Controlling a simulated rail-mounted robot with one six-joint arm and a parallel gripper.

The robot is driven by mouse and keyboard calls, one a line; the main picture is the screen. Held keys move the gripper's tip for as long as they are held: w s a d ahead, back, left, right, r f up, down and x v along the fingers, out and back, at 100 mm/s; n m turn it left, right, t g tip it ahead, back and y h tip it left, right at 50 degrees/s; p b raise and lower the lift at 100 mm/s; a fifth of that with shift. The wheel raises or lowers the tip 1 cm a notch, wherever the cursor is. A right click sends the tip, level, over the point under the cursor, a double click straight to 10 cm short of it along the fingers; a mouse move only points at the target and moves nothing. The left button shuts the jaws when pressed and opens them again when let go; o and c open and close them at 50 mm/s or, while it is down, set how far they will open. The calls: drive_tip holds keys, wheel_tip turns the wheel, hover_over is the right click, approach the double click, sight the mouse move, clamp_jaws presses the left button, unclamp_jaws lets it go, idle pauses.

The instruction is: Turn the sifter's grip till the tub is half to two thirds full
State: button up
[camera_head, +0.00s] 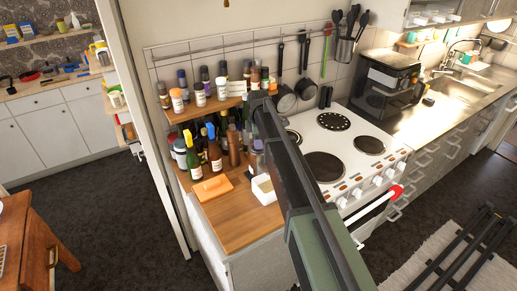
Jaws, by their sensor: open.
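A small white open tub (264,190) stands on the wooden counter, left of the cooker. It looks pale inside, but I cannot tell how full it is. My dark arm crosses the view in front of the cooker and hides part of the counter to the right of the tub. I cannot make out a sifter or its grip. My gripper's fingers do not show; the arm's far end is seen in front of the bottles.
An orange block (212,188) lies left of the tub. A wooden shelf (205,107) with several bottles and jars stands behind. The counter's front left is bare.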

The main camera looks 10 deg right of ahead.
drive_tip(key=shift+r, duration=0.1)
clamp_jaws()
drive_tip(key=shift+m, duration=0.3)
drive_tip(key=shift+m, duration=3)
unclamp_jaws()
